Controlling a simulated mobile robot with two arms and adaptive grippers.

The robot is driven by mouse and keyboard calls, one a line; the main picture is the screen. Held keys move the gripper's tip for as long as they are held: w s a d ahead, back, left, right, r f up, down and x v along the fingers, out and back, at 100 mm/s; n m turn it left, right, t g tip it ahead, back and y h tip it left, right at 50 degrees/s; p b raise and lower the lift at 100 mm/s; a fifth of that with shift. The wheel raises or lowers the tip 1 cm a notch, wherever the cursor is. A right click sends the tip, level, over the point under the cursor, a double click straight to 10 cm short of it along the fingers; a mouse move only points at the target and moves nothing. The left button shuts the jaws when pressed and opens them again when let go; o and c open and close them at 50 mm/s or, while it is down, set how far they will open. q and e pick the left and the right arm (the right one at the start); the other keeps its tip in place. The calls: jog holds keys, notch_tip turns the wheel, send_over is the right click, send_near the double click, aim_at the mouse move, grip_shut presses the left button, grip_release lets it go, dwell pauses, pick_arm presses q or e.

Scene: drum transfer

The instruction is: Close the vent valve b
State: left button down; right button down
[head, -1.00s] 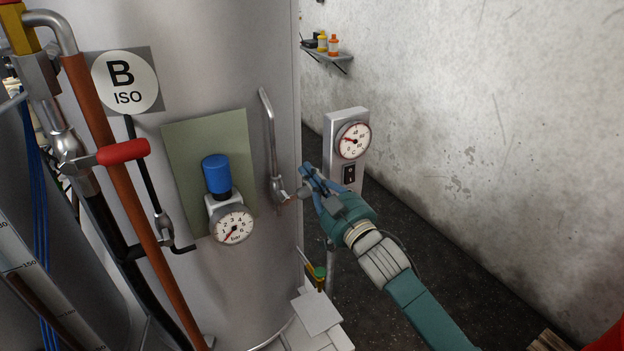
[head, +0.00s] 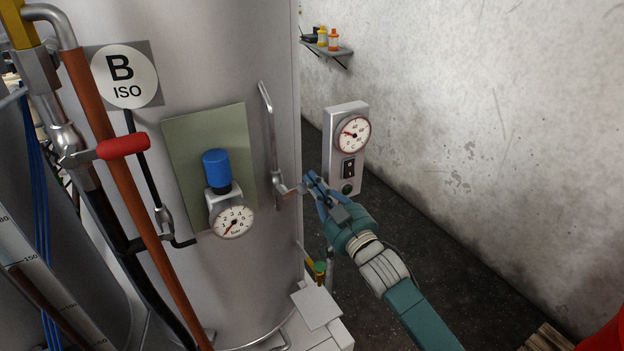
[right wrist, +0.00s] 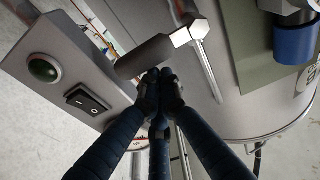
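A small valve (head: 279,187) sits on the side of the grey tank at the foot of a thin bent pipe (head: 270,125). In the right wrist view, a thick grey cylindrical grip (right wrist: 146,58) joins a hex-shaped piece (right wrist: 190,32). My right gripper (right wrist: 160,82) has its fingers drawn together, with the tips right beside this grip. I see nothing clearly between the tips. Whether they touch the grip I cannot tell. My left gripper is not in view.
A gauge post (head: 347,150) with a switch and green button stands close behind my right gripper. A blue-capped regulator with a bar gauge (head: 233,222), a red-handled valve (head: 123,146) and a B ISO sign (head: 124,78) are to the left.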

jog(key=shift+f, duration=0.3)
